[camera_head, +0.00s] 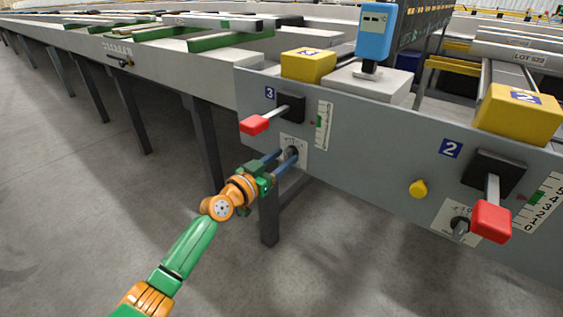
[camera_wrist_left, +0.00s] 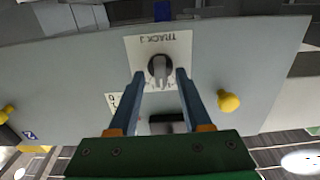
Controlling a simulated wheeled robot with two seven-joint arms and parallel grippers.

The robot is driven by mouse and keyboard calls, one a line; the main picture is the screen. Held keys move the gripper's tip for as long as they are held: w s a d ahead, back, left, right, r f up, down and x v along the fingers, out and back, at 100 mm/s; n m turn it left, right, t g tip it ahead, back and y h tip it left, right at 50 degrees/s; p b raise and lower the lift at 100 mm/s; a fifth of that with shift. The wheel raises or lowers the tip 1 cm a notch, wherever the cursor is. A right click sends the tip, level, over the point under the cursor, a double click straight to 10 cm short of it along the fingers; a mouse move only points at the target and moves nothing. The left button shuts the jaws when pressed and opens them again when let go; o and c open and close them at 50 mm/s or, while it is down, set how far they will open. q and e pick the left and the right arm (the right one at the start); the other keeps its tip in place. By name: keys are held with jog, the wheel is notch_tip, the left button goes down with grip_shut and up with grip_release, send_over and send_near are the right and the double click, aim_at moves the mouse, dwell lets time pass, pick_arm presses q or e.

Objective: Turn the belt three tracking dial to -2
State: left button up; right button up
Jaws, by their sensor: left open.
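The belt three tracking dial (camera_head: 291,153) is a dark round knob with a grey pointer on a white plate, on the grey panel below the blue 3 label (camera_head: 269,93). In the left wrist view the dial (camera_wrist_left: 159,68) shows under upside-down TRACK lettering; its scale marks are too small to read. My left gripper (camera_head: 284,160) is open in front of the panel. In the left wrist view its blue fingers (camera_wrist_left: 160,76) stand on either side of the dial, with gaps showing between them and the knob. Whether the fingertips reach past the knob's face is unclear. My right gripper is not in view.
A red-handled lever (camera_head: 255,124) sticks out above the dial, beside a vertical scale (camera_head: 324,126). To the right are a yellow knob (camera_head: 418,188), the belt two lever (camera_head: 491,221) and its dial (camera_head: 460,225). A table leg (camera_head: 269,218) stands below my gripper.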

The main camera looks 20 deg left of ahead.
pick_arm(q)
grip_shut()
jog(key=shift+n, duration=0.4)
jog(key=n, duration=0.4)
jog(key=shift+a+n, duration=0.15)
jog(key=shift+n, duration=1.05)
jog(key=shift+f+n, duration=0.1)
jog(key=shift+n, duration=0.2)
grip_release()
